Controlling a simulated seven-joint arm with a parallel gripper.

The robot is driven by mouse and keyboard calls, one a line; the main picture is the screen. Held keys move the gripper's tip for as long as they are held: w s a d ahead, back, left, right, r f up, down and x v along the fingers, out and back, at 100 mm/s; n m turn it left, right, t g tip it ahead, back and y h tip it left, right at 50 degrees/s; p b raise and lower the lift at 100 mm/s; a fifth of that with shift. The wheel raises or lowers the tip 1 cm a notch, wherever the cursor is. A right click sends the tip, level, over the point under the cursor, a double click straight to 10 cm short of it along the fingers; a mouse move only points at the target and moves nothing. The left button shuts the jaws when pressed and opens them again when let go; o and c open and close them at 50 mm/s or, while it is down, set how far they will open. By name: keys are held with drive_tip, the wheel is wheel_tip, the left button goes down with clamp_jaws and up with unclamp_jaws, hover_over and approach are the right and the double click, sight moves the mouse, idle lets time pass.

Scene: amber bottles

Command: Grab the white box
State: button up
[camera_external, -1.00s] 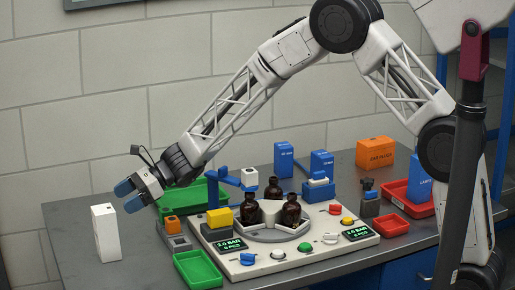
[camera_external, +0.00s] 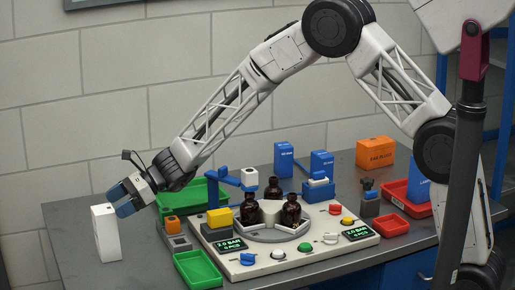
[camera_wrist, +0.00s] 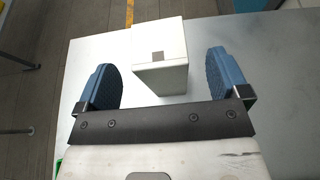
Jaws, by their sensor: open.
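The white box (camera_external: 106,234) stands upright near the left end of the grey table in the external view. My gripper (camera_external: 119,203) is beside its upper right side, with blue finger pads. In the wrist view the white box (camera_wrist: 160,60) lies ahead, between the lines of the two blue fingers. My gripper (camera_wrist: 163,78) is open there, one finger on each side. The near end of the box reaches into the space between the fingers, with a gap showing on both sides. Nothing is held.
A green tray (camera_external: 198,270) and a grey block with an orange top (camera_external: 172,226) are right of the box. The cream panel (camera_external: 270,268) with amber bottles (camera_external: 250,209) stands further right. Bare grey table (camera_external: 85,270) surrounds the box.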

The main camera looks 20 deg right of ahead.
sight(104, 210)
drive_tip(key=shift+x, duration=2.55)
drive_tip(key=shift+s, duration=0.1)
drive_tip(key=c, duration=1.3)
drive_tip(key=shift+r, duration=5)
